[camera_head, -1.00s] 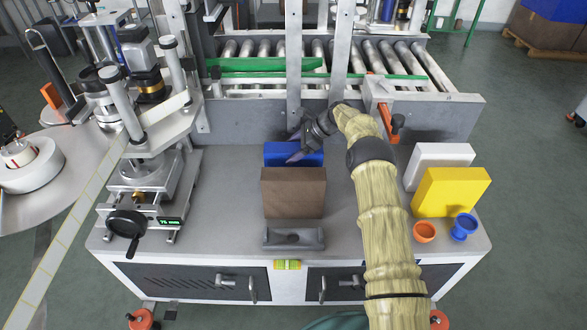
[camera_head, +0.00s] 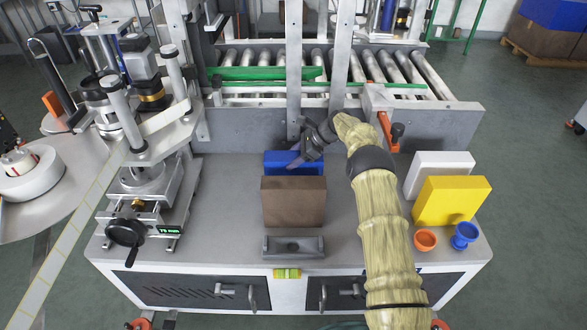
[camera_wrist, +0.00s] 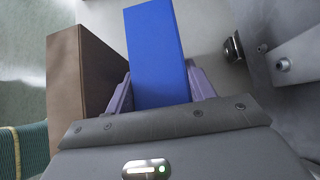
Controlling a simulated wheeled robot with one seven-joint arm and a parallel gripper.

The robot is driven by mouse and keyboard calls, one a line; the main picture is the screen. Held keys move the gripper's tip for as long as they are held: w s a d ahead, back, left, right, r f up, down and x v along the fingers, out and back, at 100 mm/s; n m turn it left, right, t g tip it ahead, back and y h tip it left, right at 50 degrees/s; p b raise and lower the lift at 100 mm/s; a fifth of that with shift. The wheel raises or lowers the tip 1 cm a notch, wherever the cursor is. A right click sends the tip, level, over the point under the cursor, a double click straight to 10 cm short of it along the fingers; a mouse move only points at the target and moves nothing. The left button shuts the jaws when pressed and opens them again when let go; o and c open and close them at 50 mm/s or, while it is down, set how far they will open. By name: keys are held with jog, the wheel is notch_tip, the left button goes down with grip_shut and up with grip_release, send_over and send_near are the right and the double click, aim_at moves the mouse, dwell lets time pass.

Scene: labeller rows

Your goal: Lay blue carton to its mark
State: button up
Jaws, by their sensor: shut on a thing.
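The blue carton (camera_head: 312,160) stands upright on the grey bench top, directly behind a brown carton (camera_head: 293,203). The brown carton (camera_wrist: 80,80) is close on the left there. The brown carton hides the lower part of the blue carton in the head view, so I cannot tell whether its base touches the bench. I cannot make out its mark.
A grey slotted block (camera_head: 293,246) lies in front of the brown carton. White (camera_head: 440,170) and yellow (camera_head: 452,202) cartons, an orange cup (camera_head: 425,240) and a blue cup (camera_head: 465,236) stand right. The labeller (camera_head: 140,185) is left, a roller conveyor (camera_head: 400,63) behind. Bench between is clear.

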notch_tip(320, 180, up, 10)
dwell(0.5)
jog(key=shift+r, duration=0.1)
